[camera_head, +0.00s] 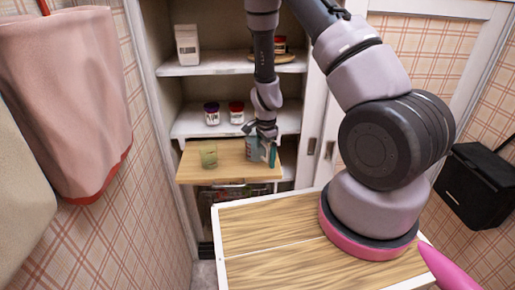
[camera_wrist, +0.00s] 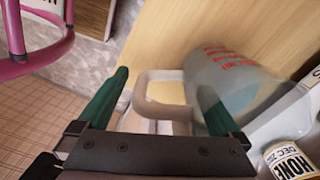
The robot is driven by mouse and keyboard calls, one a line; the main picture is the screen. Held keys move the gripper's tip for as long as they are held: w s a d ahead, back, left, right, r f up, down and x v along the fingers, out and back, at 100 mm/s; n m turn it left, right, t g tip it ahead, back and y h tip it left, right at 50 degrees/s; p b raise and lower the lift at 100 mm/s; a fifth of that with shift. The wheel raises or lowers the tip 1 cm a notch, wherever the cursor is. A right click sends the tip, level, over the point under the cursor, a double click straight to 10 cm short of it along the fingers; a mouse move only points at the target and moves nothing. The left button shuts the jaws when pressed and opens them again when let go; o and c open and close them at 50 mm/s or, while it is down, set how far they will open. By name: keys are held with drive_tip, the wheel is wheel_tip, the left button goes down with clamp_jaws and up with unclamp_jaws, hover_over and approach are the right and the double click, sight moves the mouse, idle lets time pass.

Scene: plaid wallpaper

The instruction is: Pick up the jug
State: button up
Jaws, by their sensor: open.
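The jug (camera_wrist: 250,88) is a greyish see-through vessel with red markings, seen in the wrist view at the right. Its pale loop handle (camera_wrist: 150,97) points left, toward and between my two green fingers. My gripper (camera_wrist: 160,80) is open; the right finger is close to the jug's body, but I cannot tell if it touches. In the head view my gripper (camera_head: 263,153) is low over the right end of a wooden pull-out board (camera_head: 225,172). The jug is hard to tell from my fingers there.
Two jars (camera_head: 212,114) (camera_head: 236,113) stand on the shelf behind. In the wrist view a honey-labelled jar (camera_wrist: 288,162) is near the jug. The board's middle is clear.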

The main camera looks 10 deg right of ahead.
clamp_jaws()
idle(0.5)
